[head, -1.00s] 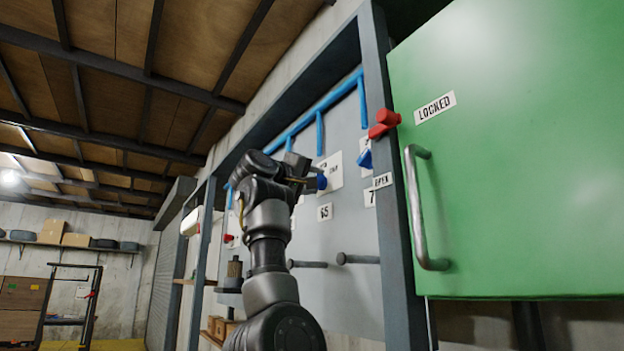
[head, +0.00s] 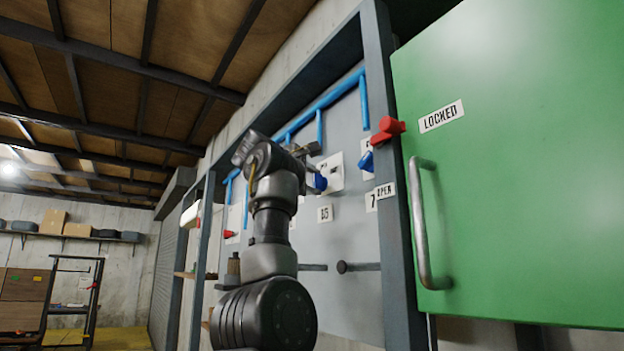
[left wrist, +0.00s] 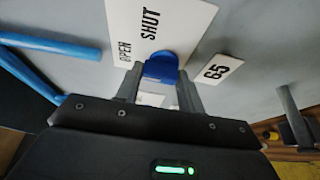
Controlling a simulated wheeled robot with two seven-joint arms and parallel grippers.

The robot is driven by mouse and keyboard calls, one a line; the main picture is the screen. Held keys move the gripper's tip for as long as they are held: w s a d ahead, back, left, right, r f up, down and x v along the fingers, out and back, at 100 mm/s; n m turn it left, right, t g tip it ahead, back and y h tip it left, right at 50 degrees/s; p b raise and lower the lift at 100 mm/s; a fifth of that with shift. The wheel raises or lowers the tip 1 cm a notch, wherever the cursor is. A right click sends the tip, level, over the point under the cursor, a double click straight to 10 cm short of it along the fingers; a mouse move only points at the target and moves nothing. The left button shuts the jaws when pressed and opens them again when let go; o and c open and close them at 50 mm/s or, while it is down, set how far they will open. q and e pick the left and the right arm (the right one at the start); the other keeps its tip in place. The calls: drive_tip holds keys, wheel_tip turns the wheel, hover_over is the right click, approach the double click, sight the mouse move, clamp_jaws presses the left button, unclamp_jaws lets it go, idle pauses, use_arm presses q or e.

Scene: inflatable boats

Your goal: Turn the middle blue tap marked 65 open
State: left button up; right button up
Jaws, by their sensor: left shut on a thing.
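The blue tap marked 65 (head: 320,183) is on the grey wall panel, over a white plate that reads OPEN and SHUT (left wrist: 150,25). The 65 label (head: 325,214) is below it and also shows in the left wrist view (left wrist: 218,70). My left gripper (head: 312,160) is at the tap. In the left wrist view its two fingers (left wrist: 160,85) are on either side of the blue handle (left wrist: 161,67), shut on it. The head view hides part of the grip and the handle's exact angle. My right gripper is not in view.
Another blue tap (head: 366,161) is to the right, near a red handle (head: 387,130) on the grey post. A green LOCKED door (head: 520,180) with a metal handle (head: 425,225) fills the right. Pegs (head: 358,267) stick out below; blue pipes (head: 319,125) run above.

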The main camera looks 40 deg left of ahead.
use_arm(q)
drive_tip(key=shift+s+r, duration=0.15)
drive_tip(key=o, duration=0.9)
drive_tip(key=shift+o, duration=0.2)
drive_tip(key=shift+s+f+b, duration=0.25)
drive_tip(key=shift+b, duration=0.15)
drive_tip(key=s+d+b, duration=0.1)
drive_tip(key=s+b, duration=0.4)
drive_tip(key=s, duration=0.5)
drive_tip(key=shift+r, duration=0.2)
